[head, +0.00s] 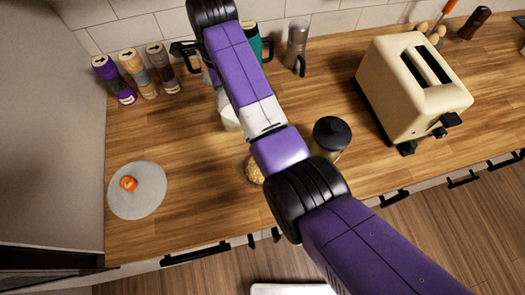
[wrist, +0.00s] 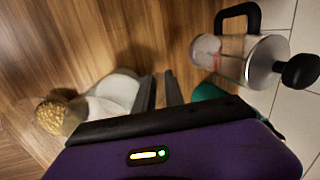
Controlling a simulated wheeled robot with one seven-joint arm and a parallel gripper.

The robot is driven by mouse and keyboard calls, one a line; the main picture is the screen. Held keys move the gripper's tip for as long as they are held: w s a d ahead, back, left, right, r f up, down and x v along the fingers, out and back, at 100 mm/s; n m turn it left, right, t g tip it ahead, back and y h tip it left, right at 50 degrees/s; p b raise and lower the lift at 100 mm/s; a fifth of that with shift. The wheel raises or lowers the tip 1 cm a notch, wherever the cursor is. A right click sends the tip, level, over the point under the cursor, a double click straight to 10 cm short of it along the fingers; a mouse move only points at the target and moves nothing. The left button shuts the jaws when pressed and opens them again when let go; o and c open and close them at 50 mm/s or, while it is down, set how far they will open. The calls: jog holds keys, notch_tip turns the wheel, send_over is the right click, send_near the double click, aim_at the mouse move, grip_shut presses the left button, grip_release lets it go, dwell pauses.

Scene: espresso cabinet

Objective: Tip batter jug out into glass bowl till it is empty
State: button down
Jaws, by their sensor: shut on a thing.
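My gripper (wrist: 162,82) shows its two dark fingertips close together in the wrist view; in the head view my arm hides it. It is shut on the batter jug (wrist: 122,86), a pale white vessel beside the fingers, largely hidden by the gripper body. White also shows at the left edge of my arm in the head view (head: 231,119). I cannot clearly separate the jug from the glass bowl in this white patch, nor tell how far the jug is tilted or how much batter is in it.
A bowl of golden grains (wrist: 56,116) stands close by, left of the white patch. A French press (wrist: 240,52) and a green item (wrist: 208,93) are to the right. A black-lidded jar (head: 331,134) and toaster (head: 412,85) stand right of my arm.

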jog(key=shift+s+d+r+t+y, duration=0.4)
jog(key=shift+s+r+t, duration=0.1)
jog(key=shift+s+t, duration=0.15)
jog(key=shift+s+d+r+t+y, duration=0.3)
jog(key=shift+s+d+r+t, duration=0.15)
jog(key=shift+s+t, duration=0.2)
jog(key=s+d+r+t+y, duration=0.2)
jog(key=s+r+t, duration=0.2)
jog(key=r, duration=0.1)
jog(key=shift+d+y, duration=0.2)
jog(key=shift+y, duration=0.1)
jog(key=shift+s, duration=0.15)
jog(key=shift+s+d+r+t+y, duration=0.3)
jog(key=shift+r+t, duration=0.2)
jog(key=shift+t, duration=0.2)
jog(key=shift+s+d+r+t+y+b, duration=0.35)
jog(key=shift+s+r+t+b, duration=0.15)
jog(key=shift+b, duration=1.35)
jog(key=shift+s+d+r+t+y+b, duration=0.2)
jog(key=shift+s+r+t+y+b, duration=0.3)
jog(key=shift+b, duration=1.3)
